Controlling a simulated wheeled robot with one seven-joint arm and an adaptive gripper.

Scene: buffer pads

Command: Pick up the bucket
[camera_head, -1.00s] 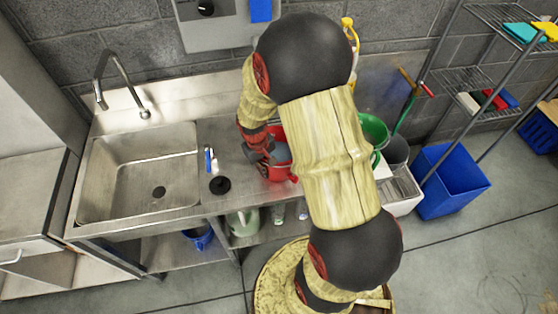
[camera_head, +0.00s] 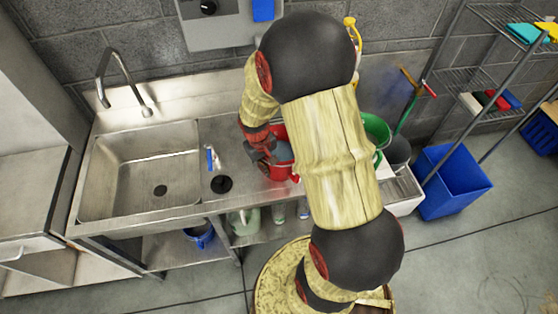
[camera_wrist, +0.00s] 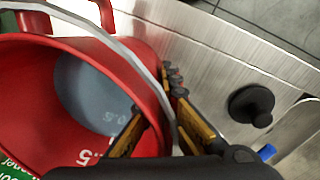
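The red bucket (camera_head: 281,172) stands on the metal counter to the right of the sink, partly hidden behind my arm in the head view. My gripper (camera_head: 262,152) is at the bucket's left side. In the wrist view my gripper (camera_wrist: 158,97) has its fingers apart, with the near rim and handle between them. One finger is over the bucket's inside and the other is outside the wall. Contact cannot be told.
A dark round knob (camera_wrist: 251,104) and a blue-handled tap (camera_head: 211,160) stand on the counter beside the bucket. The sink (camera_head: 145,175) is to the left. A green bucket (camera_head: 376,131) and a blue bin (camera_head: 450,183) are to the right.

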